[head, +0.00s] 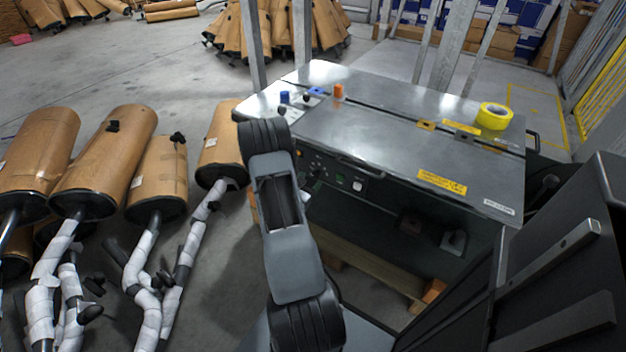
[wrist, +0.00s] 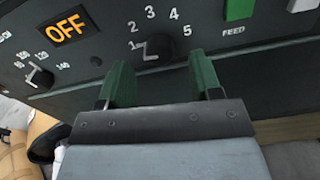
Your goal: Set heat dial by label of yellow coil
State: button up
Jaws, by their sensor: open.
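A yellow coil (head: 494,116), like a roll of tape, lies on the right of the metal bench top; any writing on it is too small to read. In the wrist view a dark round dial (wrist: 157,46) is marked 1 to 5, its white pointer seemingly near 1. A second dial (wrist: 40,77) at the left has temperature-like numbers. I cannot tell for sure which is the heat dial. My gripper (wrist: 160,75) is open and empty, its green fingers just below and either side of the 1-to-5 dial, apparently not gripping it.
An orange OFF display (wrist: 68,25) and a green FEED button (wrist: 240,8) flank the dial. The bench top (head: 400,145) carries yellow labels, one near its front edge (head: 442,182). Cardboard-wrapped mufflers (head: 104,165) stand at the left. A black cabinet (head: 560,270) is close at the right.

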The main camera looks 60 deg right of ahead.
jog(key=shift+d, duration=1.15)
jog(key=c, duration=0.9)
jog(key=shift+d, duration=0.1)
jog(key=shift+c, duration=0.2)
jog(key=shift+f+b, duration=0.1)
jog(key=shift+b, duration=0.3)
jog(key=m+b, duration=0.3)
jog(key=m, duration=0.1)
jog(key=shift+f, duration=0.15)
jog(key=shift+a+m+b, duration=0.2)
jog(key=shift+m+b, duration=1.35)
jog(key=shift+m, duration=0.35)
